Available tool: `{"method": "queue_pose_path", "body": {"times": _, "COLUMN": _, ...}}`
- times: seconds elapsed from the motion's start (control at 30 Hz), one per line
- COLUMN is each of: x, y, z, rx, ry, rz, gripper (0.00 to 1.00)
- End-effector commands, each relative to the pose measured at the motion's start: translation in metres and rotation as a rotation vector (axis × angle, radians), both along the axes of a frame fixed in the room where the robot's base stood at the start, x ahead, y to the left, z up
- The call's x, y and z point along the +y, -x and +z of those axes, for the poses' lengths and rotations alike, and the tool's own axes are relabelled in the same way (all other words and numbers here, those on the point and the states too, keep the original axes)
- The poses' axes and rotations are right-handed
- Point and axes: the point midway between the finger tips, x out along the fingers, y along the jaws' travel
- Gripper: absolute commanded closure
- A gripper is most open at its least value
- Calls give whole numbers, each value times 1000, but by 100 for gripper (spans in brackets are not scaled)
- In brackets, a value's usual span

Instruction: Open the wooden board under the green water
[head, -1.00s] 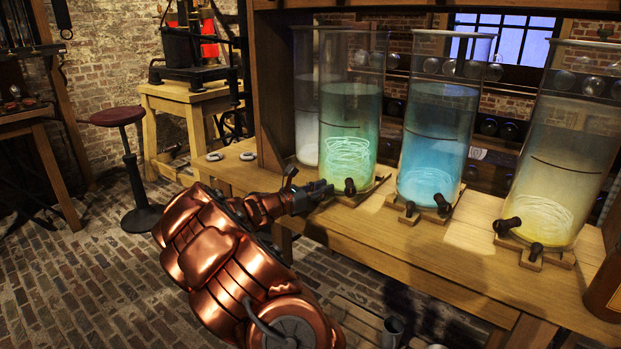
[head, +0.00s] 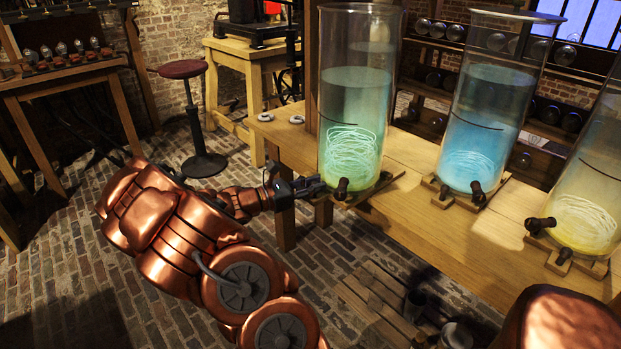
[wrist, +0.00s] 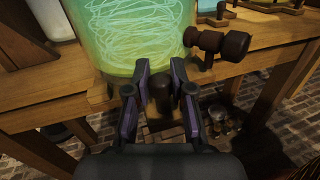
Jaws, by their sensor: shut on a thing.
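The jar of green water (head: 350,110) stands on a wooden board (head: 375,190) at the front left edge of the workbench. In the wrist view, the jar (wrist: 125,35) rises just beyond my gripper (wrist: 160,80). The fingers are shut on a dark brown knob (wrist: 160,92) low in front of the jar, at the board. Another dark fitting, like a tap (wrist: 218,43), sticks out to the right of the grip. In the head view, my gripper (head: 313,185) reaches the board's left front side and hides the held knob. Most of the board is hidden under the jar.
A blue-water jar (head: 485,125) and a yellowish one (head: 590,190) stand on the workbench (head: 420,225) to the right, each with dark knobs. A stool (head: 190,110) stands on the brick floor at left. Small pots (head: 415,303) sit on slats below the bench.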

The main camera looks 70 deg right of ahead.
Motion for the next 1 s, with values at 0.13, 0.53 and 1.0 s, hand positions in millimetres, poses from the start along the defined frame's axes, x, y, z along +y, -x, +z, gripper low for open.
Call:
{"method": "queue_pose_path", "body": {"times": 0.13, "x": 1, "y": 2, "z": -1, "rx": -1, "ry": -1, "rz": -7, "gripper": 100}}
{"method": "queue_pose_path", "body": {"times": 0.53, "x": 2, "y": 2, "z": -1, "rx": -2, "ry": -2, "rz": -6, "gripper": 61}}
{"method": "queue_pose_path", "body": {"times": 1.0, "x": 4, "y": -2, "z": -1, "rx": -2, "ry": -1, "rz": -2, "gripper": 52}}
